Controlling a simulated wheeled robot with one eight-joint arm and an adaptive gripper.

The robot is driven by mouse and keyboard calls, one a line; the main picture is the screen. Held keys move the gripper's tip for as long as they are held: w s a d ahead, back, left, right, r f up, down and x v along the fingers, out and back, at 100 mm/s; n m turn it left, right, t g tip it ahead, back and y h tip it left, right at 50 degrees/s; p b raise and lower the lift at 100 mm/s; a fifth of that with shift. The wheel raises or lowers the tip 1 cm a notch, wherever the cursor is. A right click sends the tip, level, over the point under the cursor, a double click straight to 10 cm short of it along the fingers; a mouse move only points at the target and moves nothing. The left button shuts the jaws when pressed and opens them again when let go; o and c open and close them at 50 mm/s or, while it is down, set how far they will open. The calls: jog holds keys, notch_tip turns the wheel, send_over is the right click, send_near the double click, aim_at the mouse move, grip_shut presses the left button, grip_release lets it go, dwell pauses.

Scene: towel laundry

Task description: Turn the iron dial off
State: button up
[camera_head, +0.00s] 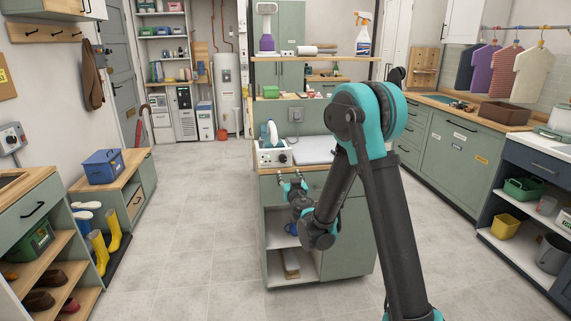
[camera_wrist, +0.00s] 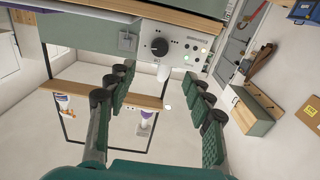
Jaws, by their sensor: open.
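The iron station (camera_head: 272,156) is a white box on the wooden counter, with a white and teal iron (camera_head: 269,133) on top. Its black round dial (camera_head: 283,158) is on the front face. In the wrist view, which is upside down, the dial (camera_wrist: 159,46) shows large, with a green light (camera_wrist: 187,58) beside it. My gripper (camera_head: 292,176) is in front of and just below the station in the head view. In the wrist view my gripper (camera_wrist: 160,80) has its fingers spread wide and empty, apart from the dial, which appears between and beyond the tips.
A pale board (camera_head: 315,149) lies on the counter right of the station. A wall socket (camera_head: 296,114) is on the panel behind. A shelf above holds a spray bottle (camera_head: 363,36). The floor (camera_head: 207,215) left of the counter is clear.

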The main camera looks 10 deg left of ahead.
aim_at(283, 160)
jog(key=x, duration=1.3)
jog(key=shift+f, duration=0.1)
jog(key=c, duration=1.2)
